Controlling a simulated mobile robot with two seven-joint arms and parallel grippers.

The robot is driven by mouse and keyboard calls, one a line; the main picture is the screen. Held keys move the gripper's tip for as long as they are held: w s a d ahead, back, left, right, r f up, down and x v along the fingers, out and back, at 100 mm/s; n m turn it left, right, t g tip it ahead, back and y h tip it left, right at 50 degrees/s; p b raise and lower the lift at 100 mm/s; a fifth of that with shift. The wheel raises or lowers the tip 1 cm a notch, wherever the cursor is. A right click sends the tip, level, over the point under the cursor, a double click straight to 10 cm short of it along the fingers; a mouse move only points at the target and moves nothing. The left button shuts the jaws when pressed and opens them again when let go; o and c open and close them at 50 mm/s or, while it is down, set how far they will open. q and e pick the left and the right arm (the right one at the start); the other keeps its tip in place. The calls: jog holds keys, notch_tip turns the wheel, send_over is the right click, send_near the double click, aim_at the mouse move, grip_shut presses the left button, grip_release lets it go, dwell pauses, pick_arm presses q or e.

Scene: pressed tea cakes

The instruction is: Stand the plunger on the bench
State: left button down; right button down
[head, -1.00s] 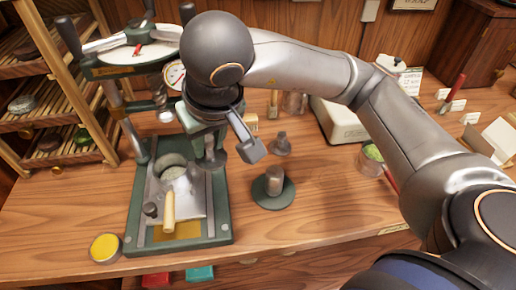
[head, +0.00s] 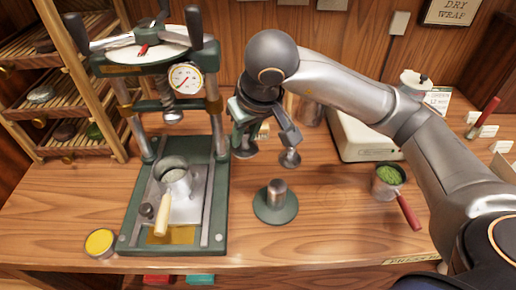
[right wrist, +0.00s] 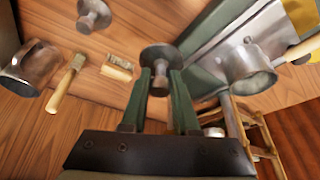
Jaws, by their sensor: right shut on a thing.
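My right gripper (head: 262,122) is shut on a grey metal plunger (head: 243,150), its round disc pointing down. It is over the bench (head: 330,220), just right of the press; I cannot tell whether the disc touches the wood. In the right wrist view the plunger (right wrist: 160,56) shows with its stem between the green fingers (right wrist: 160,92). My left gripper is not in view.
The green press (head: 222,215) holds a metal mould (head: 176,180) with a wooden handle. A green round base with a metal post (head: 277,200) stands in front. A red-handled cup (head: 388,182) and a cream scale (head: 358,140) stand right.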

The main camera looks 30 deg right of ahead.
jog(key=w+d+f, duration=0.2)
jog(key=f, duration=0.1)
jog(key=w+d+f, duration=0.1)
jog(key=d+f, duration=0.1)
jog(key=shift+f, duration=0.15)
jog(key=f, duration=0.3)
jog(key=shift+w+d, duration=0.1)
jog(key=shift+d, duration=0.25)
jog(key=shift+f, duration=0.5)
jog(key=shift+f+b, duration=0.25)
jog(key=shift+b, duration=0.1)
jog(key=c, duration=0.7)
grip_release()
jog(key=shift+r, duration=0.1)
jog(key=shift+o, duration=0.2)
jog(key=shift+r+p, duration=0.4)
jog(key=shift+r, duration=0.1)
jog(key=v, duration=1.1)
jog(key=shift+r+p, duration=0.2)
jog(key=shift+p, duration=0.1)
